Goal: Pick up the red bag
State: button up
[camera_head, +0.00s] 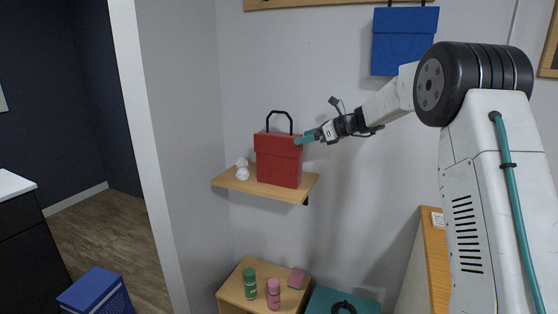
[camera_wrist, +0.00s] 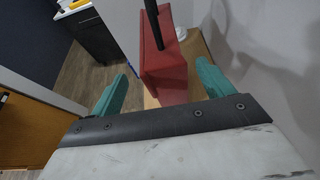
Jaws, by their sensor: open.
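The red bag (camera_head: 278,158) stands upright on a small wooden wall shelf (camera_head: 235,184). Its black handle (camera_head: 279,114) rises in an arch from the top. My gripper (camera_head: 308,137) is beside the bag's upper right edge in the head view, with teal fingers pointing toward it. In the wrist view, the fingers are spread wide and the gripper (camera_wrist: 162,90) is open and empty. The red bag (camera_wrist: 165,72) shows beyond and between the fingertips there, with the handle (camera_wrist: 153,22) pointing toward the top of the picture. I cannot tell whether a finger touches the bag.
A white figurine (camera_head: 242,170) stands left of the bag on the shelf. A blue bag (camera_head: 403,40) hangs or stands higher up at right. Below are a green can (camera_head: 250,283), a pink can (camera_head: 273,293) and a blue box (camera_head: 97,292). The wall lies close behind the shelf.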

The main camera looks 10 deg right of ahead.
aim_at(288, 140)
jog(key=x, duration=0.7)
jog(key=shift+w+a, duration=0.1)
jog(key=shift+w, duration=0.35)
jog(key=c, duration=1.6)
jog(key=shift+r, duration=0.1)
